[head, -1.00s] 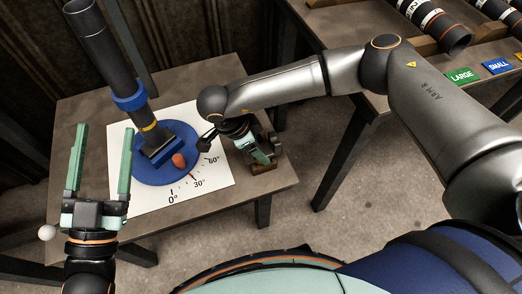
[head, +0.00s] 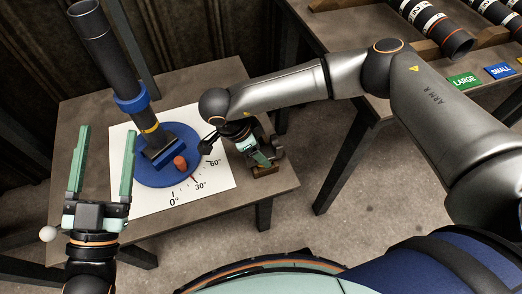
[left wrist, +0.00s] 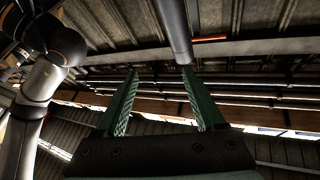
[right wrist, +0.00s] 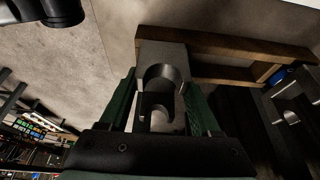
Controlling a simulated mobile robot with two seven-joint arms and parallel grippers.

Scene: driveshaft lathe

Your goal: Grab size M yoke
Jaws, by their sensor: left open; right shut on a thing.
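A grey metal yoke (right wrist: 162,72) with a rounded U-shaped opening sits between the green fingers of my right gripper (right wrist: 160,95) in the right wrist view. In the head view my right gripper (head: 262,156) points down at the table's right edge, shut on this yoke, beside a small wooden holder (head: 265,171). The arm and fingers hide most of the yoke there, and no size mark on it can be read. My left gripper (head: 105,132) is open, empty and pointing up at the table's left side. In the left wrist view its fingers (left wrist: 160,75) stand apart.
A dark shaft with a blue collar (head: 130,102) stands tilted on a round blue base (head: 148,178), with an orange-red knob (head: 180,162). Beneath lies a white angle sheet (head: 210,181). Another table (head: 310,55) at right bears shafts and LARGE (head: 464,81) and SMALL (head: 499,71) labels.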

